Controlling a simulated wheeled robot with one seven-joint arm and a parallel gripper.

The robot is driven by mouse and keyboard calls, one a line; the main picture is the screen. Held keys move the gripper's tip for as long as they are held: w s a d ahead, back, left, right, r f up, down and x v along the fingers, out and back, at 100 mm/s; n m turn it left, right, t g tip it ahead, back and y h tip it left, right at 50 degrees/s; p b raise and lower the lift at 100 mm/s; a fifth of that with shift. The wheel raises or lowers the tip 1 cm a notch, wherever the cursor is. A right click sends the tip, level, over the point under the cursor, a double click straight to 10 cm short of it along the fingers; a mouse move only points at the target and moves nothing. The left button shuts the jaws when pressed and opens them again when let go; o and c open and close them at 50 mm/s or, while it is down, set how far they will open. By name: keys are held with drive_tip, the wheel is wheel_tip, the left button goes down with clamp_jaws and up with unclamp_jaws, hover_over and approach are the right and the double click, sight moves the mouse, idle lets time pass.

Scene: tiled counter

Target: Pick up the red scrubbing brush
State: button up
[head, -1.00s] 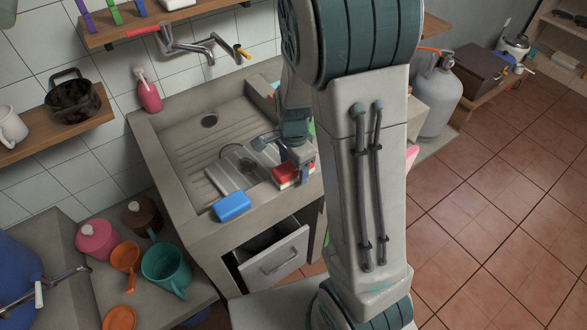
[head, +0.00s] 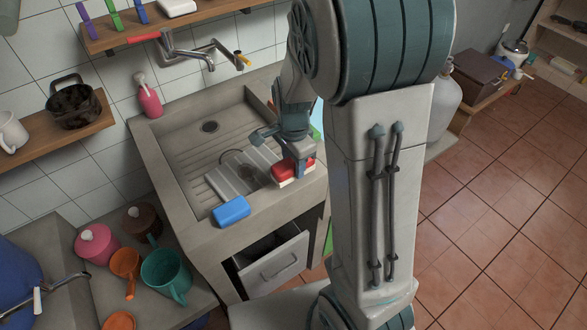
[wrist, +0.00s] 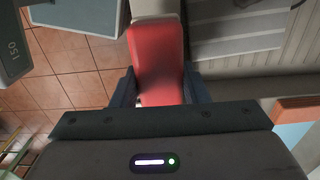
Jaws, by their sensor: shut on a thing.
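The red scrubbing brush (head: 284,176) has a red top over a white lower part. It is at the right front edge of the sink in the head view. In the wrist view its red body (wrist: 157,60) lies between the two dark fingers of my gripper (wrist: 160,92). My gripper (head: 303,168) is shut on the brush from above, one finger at each side. The near end of the brush is hidden behind the gripper body. I cannot tell whether the brush touches the counter.
A blue sponge (head: 231,212) lies on the sink's front rim. A grey metal piece (head: 240,172) lies in the sink (head: 195,160). An open drawer (head: 274,264) juts out below. Cups and pots, including a teal mug (head: 166,273), crowd the lower left counter.

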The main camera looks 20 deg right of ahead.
drive_tip(key=s+d+r, duration=0.5)
drive_tip(key=d+r, duration=0.2)
drive_tip(key=d, duration=0.3)
drive_tip(key=shift+s+d+r+b, duration=0.2)
drive_tip(key=shift+s+r+b, duration=0.1)
drive_tip(key=shift+b, duration=0.15)
drive_tip(key=shift+o, duration=0.5)
drive_tip(key=shift+w, duration=0.1)
